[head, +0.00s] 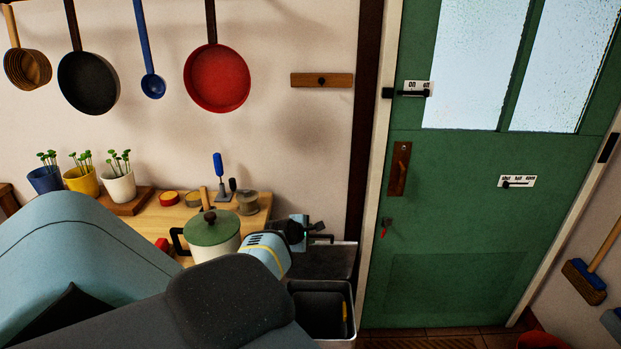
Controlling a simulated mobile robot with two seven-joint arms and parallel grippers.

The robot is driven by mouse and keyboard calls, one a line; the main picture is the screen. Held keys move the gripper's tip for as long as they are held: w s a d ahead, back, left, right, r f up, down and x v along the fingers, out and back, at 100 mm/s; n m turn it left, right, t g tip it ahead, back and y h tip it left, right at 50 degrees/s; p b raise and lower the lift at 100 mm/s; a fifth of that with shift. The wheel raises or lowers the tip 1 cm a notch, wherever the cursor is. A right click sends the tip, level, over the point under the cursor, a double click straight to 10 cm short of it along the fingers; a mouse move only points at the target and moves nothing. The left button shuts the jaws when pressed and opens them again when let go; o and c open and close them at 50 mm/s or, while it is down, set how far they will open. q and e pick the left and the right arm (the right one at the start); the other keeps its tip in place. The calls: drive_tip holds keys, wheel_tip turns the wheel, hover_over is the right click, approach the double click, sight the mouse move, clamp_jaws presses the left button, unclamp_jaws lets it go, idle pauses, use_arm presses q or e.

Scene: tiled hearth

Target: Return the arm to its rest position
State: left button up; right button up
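My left arm (80,265) comes in from the left and fills the lower left of the head view. Its wrist (268,250) reaches past the pot, and my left gripper (314,232) is at its far end, small and dark, beside the right end of the wooden counter. I cannot tell whether its fingers are open or shut, and I see no object clearly held in it. My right gripper is not in view.
A pot with a green lid (212,228) stands on the wooden counter (180,215), close to my wrist. Potted seedlings (118,182) stand further left. A dark bin (322,308) is below the gripper. Pans (217,78) hang above. A green door (460,220) is at right.

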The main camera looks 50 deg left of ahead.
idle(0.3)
use_arm(q)
drive_tip(key=s+d+f+m+h, duration=0.1)
drive_tip(key=s+d+f+m, duration=0.7)
drive_tip(key=d, duration=0.4)
drive_tip(key=s+d+f+m+h, duration=0.1)
drive_tip(key=s+d+f+m, duration=0.5)
drive_tip(key=s+d+m, duration=0.4)
drive_tip(key=s+d+r+m+h, duration=0.1)
drive_tip(key=s+d+m, duration=0.4)
drive_tip(key=d, duration=0.6)
drive_tip(key=s+d+r+m+h, duration=0.2)
drive_tip(key=s+d+m, duration=0.3)
drive_tip(key=s+d, duration=0.5)
drive_tip(key=shift+s+d+r+h, duration=0.15)
drive_tip(key=shift+d+r+h, duration=0.15)
drive_tip(key=shift+d+r, duration=0.15)
